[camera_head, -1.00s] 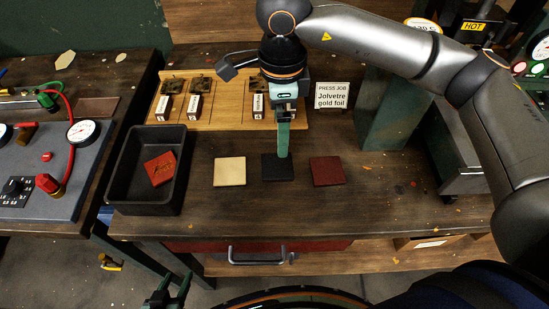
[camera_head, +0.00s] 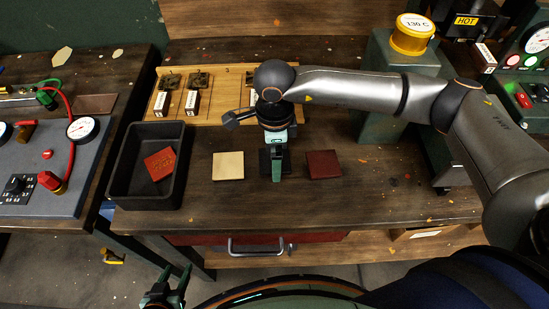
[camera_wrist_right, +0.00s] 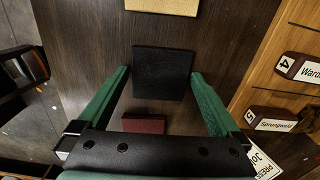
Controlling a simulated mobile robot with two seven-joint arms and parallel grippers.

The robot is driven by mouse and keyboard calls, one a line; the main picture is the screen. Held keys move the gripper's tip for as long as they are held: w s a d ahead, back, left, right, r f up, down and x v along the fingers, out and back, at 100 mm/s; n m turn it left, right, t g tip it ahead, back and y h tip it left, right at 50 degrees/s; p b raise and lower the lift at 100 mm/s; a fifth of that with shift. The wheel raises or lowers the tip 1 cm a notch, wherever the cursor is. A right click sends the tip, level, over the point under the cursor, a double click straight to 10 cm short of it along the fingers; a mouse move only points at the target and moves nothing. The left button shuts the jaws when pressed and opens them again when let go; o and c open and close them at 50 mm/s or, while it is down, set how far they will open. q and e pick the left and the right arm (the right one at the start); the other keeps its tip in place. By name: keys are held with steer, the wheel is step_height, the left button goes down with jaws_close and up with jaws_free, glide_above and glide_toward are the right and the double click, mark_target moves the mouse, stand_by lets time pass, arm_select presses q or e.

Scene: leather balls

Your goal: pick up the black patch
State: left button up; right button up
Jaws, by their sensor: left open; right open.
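The black patch (camera_head: 264,163) lies flat on the brown workbench between a cream patch (camera_head: 228,166) and a dark red patch (camera_head: 323,164). My right gripper (camera_head: 277,178) is over it and partly hides it in the head view. In the right wrist view, the black patch (camera_wrist_right: 162,73) lies beyond and between the spread fingers of my right gripper (camera_wrist_right: 160,76), with nothing held. My left gripper (camera_head: 176,283) is open and empty in front of the bench, at the bottom left of the head view.
A black tray (camera_head: 115,172) with a red patch (camera_head: 160,163) in it stands left of the cream patch. A wooden rack (camera_head: 225,108) with labelled slots is behind. A green pedestal with a yellow tin (camera_head: 411,38) stands back right. The bench front is clear.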

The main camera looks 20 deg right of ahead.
steer(key=c, duration=1.1)
steer(key=shift+r, duration=0.1)
